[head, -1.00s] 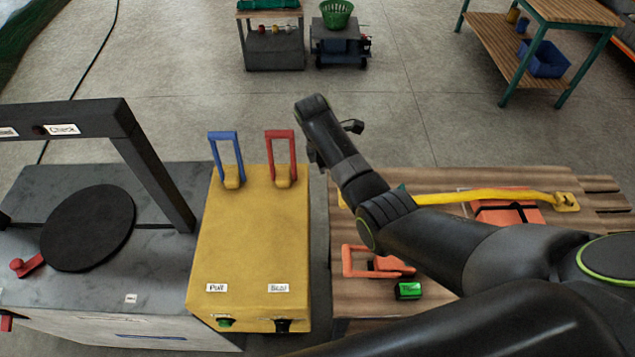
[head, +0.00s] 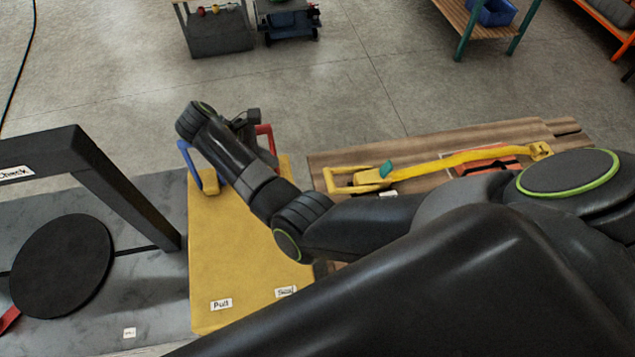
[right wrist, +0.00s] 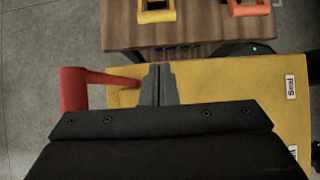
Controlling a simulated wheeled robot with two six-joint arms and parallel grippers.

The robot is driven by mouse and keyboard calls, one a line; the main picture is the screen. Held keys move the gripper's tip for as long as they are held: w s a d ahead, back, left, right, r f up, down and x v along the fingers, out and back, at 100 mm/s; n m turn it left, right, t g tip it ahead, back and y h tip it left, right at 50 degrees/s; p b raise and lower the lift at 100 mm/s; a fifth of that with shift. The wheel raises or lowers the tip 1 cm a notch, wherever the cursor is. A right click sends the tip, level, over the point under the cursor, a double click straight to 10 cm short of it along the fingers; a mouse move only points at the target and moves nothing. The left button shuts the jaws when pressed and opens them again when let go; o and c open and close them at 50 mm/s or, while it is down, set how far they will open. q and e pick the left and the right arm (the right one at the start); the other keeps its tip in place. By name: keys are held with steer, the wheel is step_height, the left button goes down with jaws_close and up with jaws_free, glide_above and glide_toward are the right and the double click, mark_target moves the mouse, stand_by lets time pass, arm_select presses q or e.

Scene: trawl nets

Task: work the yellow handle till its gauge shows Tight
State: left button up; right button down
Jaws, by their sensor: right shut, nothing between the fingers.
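The yellow handle (head: 350,184) is a loop on a yellow ratchet on the wooden table, with a yellow strap (head: 455,160) running right from it. A yellow loop, seemingly the same handle (right wrist: 157,15), shows at the top of the right wrist view. A small pale label (head: 388,194) lies by the ratchet, too small to read. My right gripper (head: 248,128) is over the far end of the yellow box, by the red handle, well left of the yellow handle. In the right wrist view its fingers (right wrist: 158,85) are shut and empty. My left gripper is out of view.
The yellow box (head: 230,260) bears a blue handle (head: 188,160) and a red handle (head: 266,138); the red one (right wrist: 75,90) is close beside my fingers. A black frame (head: 125,195) stands left. An orange handle (right wrist: 248,8) shows in the right wrist view.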

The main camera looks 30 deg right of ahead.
steer(key=b+x, duration=0.9)
steer(key=x, duration=1.1)
steer(key=shift+w+f, duration=0.1)
